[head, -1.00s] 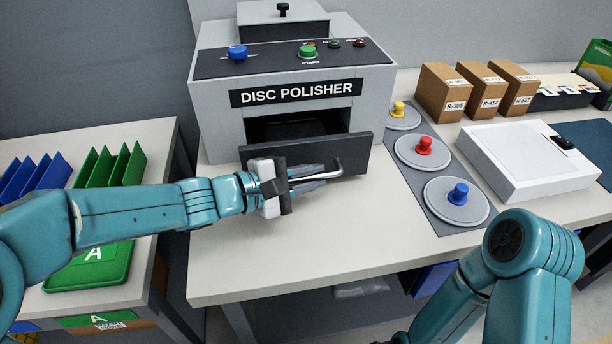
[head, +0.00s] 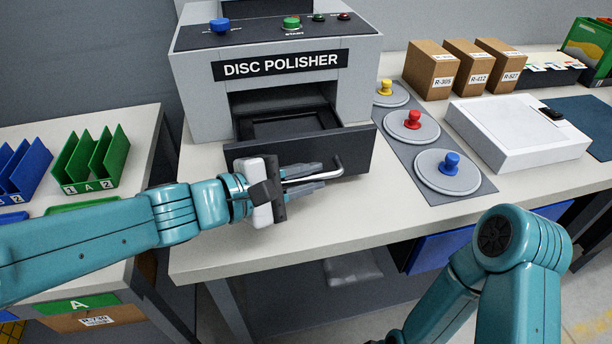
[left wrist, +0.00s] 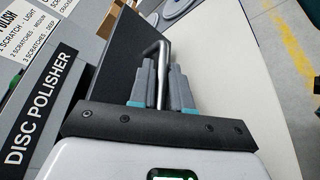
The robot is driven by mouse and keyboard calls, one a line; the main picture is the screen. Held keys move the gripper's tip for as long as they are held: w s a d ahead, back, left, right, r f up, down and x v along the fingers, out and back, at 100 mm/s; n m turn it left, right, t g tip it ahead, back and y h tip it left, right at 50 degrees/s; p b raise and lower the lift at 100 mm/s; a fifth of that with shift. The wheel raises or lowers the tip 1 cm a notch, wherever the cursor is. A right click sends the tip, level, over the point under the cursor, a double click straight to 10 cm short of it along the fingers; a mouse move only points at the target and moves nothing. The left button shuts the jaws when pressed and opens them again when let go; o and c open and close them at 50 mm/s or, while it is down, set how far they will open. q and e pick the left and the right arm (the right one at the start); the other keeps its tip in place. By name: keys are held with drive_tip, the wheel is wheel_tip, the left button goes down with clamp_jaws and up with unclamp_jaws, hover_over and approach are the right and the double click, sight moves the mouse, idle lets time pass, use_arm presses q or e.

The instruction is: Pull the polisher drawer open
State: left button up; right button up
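The disc polisher (head: 345,92) is a grey box on the worktable. Its dark drawer (head: 350,150) stands partly open, and a dark tray recess (head: 290,125) shows behind the front panel. A metal bar handle (head: 338,168) sticks out from the drawer front. My left gripper (head: 318,178) is at the handle. In the left wrist view its two grey fingers (left wrist: 162,80) are closed around the handle bar (left wrist: 162,50), one on each side. My right arm shows at the lower right, but its gripper is out of view.
Three round pads with yellow (head: 385,87), red (head: 413,119) and blue (head: 451,162) knobs lie right of the drawer. A white case (head: 515,135) and cardboard boxes (head: 432,72) stand farther right. Green racks (head: 92,160) are on the left table. The tabletop before the drawer is clear.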

idle(0.4)
use_arm(q)
drive_tip(key=p+v, duration=0.2)
drive_tip(key=v, duration=1.4)
drive_tip(key=shift+a, duration=0.25)
drive_tip(key=shift+s, duration=0.1)
